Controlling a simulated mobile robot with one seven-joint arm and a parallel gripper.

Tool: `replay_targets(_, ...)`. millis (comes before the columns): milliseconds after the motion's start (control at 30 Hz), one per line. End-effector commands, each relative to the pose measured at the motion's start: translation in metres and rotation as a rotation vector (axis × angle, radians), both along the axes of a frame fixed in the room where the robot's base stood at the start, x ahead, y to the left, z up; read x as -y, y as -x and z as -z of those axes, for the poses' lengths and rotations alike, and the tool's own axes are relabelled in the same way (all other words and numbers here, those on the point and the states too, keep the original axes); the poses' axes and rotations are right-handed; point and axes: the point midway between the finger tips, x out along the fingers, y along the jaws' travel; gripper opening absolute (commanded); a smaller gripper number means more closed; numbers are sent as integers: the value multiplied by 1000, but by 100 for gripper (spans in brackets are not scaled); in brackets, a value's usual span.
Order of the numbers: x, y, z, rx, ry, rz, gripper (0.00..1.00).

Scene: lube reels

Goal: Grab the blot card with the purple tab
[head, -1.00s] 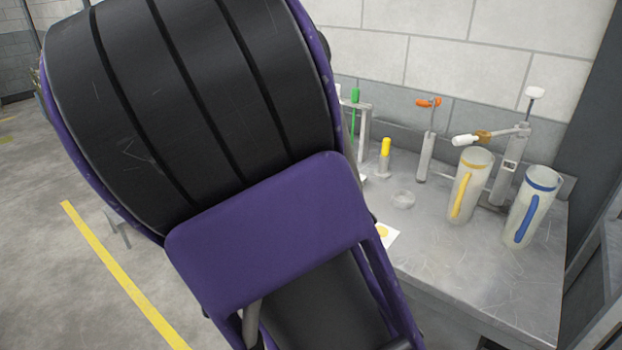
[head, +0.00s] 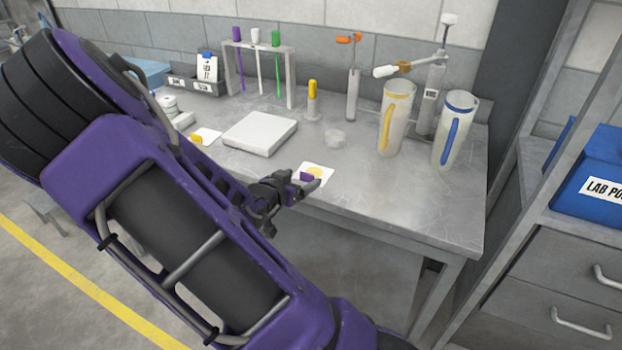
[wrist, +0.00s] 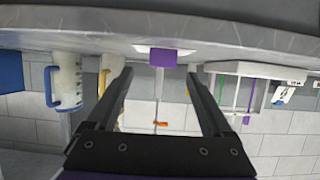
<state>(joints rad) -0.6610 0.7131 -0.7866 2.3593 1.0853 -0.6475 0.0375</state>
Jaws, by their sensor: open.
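The blot card with the purple tab (head: 323,170) lies flat at the front edge of the metal bench. It is white with a yellow blot, and its purple tab faces the edge. My gripper (head: 308,183) is open at that edge, right by the tab, and partly covers it. In the wrist view, which is upside down, the purple tab (wrist: 163,57) appears between and just beyond the two open fingers of my gripper (wrist: 160,77). The fingers hold nothing.
A white slab (head: 260,133) and a card with a yellow tab (head: 206,136) lie to the left. The bench's front right (head: 430,205) is clear.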

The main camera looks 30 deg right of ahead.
Motion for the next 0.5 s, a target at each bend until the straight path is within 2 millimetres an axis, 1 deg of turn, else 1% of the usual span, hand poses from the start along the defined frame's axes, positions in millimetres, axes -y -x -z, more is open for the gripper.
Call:
replay_targets(167, 9, -6, 6, -2, 2, 1, 85)
replay_targets(400, 36, -24, 20, 0, 1, 3, 85)
replay_targets(500, 42, -28, 23, 0, 1, 2, 85)
